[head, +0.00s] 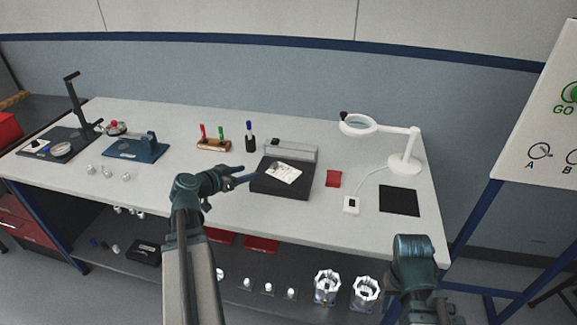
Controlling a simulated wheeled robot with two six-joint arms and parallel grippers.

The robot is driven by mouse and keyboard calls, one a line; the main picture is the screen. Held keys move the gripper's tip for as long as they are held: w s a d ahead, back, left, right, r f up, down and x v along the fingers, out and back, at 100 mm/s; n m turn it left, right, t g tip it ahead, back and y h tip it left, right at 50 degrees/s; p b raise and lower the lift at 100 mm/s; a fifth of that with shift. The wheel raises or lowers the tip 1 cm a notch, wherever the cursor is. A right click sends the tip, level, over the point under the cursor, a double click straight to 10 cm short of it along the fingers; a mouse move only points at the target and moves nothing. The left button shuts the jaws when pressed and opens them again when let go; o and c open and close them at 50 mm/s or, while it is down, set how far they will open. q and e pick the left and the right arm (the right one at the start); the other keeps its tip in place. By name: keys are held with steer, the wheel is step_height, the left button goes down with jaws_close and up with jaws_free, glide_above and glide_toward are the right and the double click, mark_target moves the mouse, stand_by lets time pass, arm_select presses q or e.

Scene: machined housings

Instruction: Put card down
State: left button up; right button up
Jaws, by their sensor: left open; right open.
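A white printed card (283,172) lies on top of a black box-like stand (279,190) near the middle of the bench. It lies flat on the dark top, tilted slightly to the right. My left gripper (246,177) is open at the left edge of the black stand. Its fingers point right toward the card and are apart from it. My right arm (412,258) shows at the bottom right, in front of the bench edge; its fingertips do not show.
A grey block (291,150) stands behind the card. A wooden holder (214,144) and a blue fixture (136,149) are on the left.

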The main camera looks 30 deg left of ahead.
arm_select(q)
steer(key=b, duration=0.3)
glide_toward(274, 164)
steer(key=shift+x, duration=1.15)
steer(key=shift+w+f, duration=0.3)
steer(key=shift+w, duration=0.25)
steer(key=shift+w, duration=0.1)
steer(key=b+x, duration=0.2)
steer(key=x, duration=0.2)
steer(key=shift+w+f, duration=0.1)
steer(key=shift+f, duration=0.05)
steer(key=shift+w+d+f, duration=0.1)
steer(key=shift+w, duration=0.3)
steer(key=shift+c, duration=0.3)
jaws_close()
